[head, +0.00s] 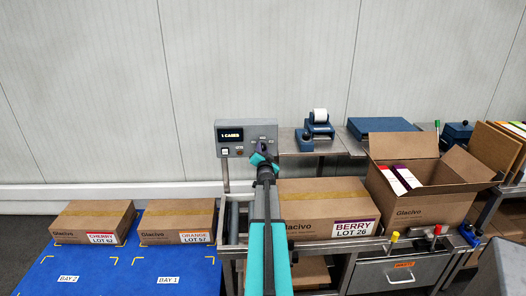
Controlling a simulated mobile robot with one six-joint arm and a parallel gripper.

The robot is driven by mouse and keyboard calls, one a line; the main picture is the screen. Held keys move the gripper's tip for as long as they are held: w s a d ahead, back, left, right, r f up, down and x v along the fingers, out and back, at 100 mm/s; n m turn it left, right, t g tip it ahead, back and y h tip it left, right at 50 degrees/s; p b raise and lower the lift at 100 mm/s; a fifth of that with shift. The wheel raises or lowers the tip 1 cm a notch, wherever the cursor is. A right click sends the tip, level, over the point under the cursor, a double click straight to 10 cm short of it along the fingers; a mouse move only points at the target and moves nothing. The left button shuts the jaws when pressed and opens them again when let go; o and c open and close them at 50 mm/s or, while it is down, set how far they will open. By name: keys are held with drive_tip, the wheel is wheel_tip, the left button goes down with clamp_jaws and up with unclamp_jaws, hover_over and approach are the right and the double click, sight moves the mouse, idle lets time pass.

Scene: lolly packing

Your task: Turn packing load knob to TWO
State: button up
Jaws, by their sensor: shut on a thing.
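A grey control panel (247,126) stands on a post at the back, in the middle of the head view. Its small lit display (230,135) appears to read "1 CASES". The packing load knob (263,146) is on the panel's right half, dark and partly hidden by my gripper. My gripper (263,157) reaches up to the panel from the front and is shut on the knob. The knob's pointer and its small position labels are too small to read. Small buttons (239,151) sit under the display.
A closed Berry Lot 26 carton (310,212) sits right of my arm, beside an open Glacivo carton (415,207). Cherry (92,219) and Orange (178,219) cartons stand on a blue surface (130,262) at left. A label printer (318,129) is on the shelf right of the panel.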

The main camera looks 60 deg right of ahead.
drive_tip(key=shift+n, duration=0.4)
drive_tip(key=n+b, duration=0.2)
drive_tip(key=n, duration=0.2)
drive_tip(key=shift+a+f+b, duration=0.1)
drive_tip(key=shift+f+b, duration=0.05)
drive_tip(key=shift+b, duration=0.25)
drive_tip(key=n+b, duration=0.2)
drive_tip(key=n, duration=0.5)
drive_tip(key=shift+w+b, duration=0.1)
drive_tip(key=shift+b, duration=0.2)
drive_tip(key=o, duration=1.1)
drive_tip(key=shift+c, duration=0.2)
drive_tip(key=v, duration=1.4)
drive_tip(key=shift+r, duration=0.2)
